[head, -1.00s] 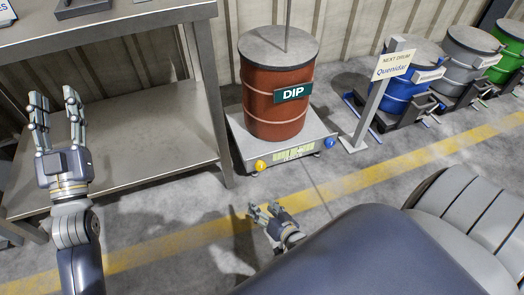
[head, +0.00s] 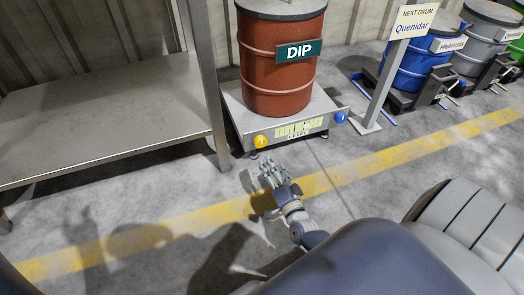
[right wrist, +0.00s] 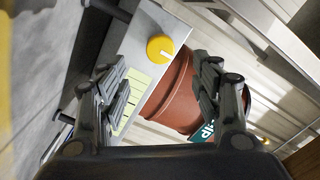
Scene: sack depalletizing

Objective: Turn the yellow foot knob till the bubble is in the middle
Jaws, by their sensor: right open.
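The yellow foot knob (head: 261,142) is on the front left corner of the scale platform (head: 237,107). In the right wrist view the yellow knob (right wrist: 160,48) shows a white mark and lies ahead, between my open fingers. My right gripper (head: 270,166) is open and empty, just in front of and below the knob, apart from it. The pale yellow-green level gauge (head: 299,129) is on the platform's front face; it also shows in the right wrist view (right wrist: 134,92). The bubble's position is too small to tell. My left gripper is out of view.
A red-brown drum (head: 283,70) labelled DIP stands on the platform. A blue knob (head: 341,117) is at the right corner. A metal shelf table (head: 110,120) stands close on the left, a sign post (head: 383,85) on the right. The floor in front is clear.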

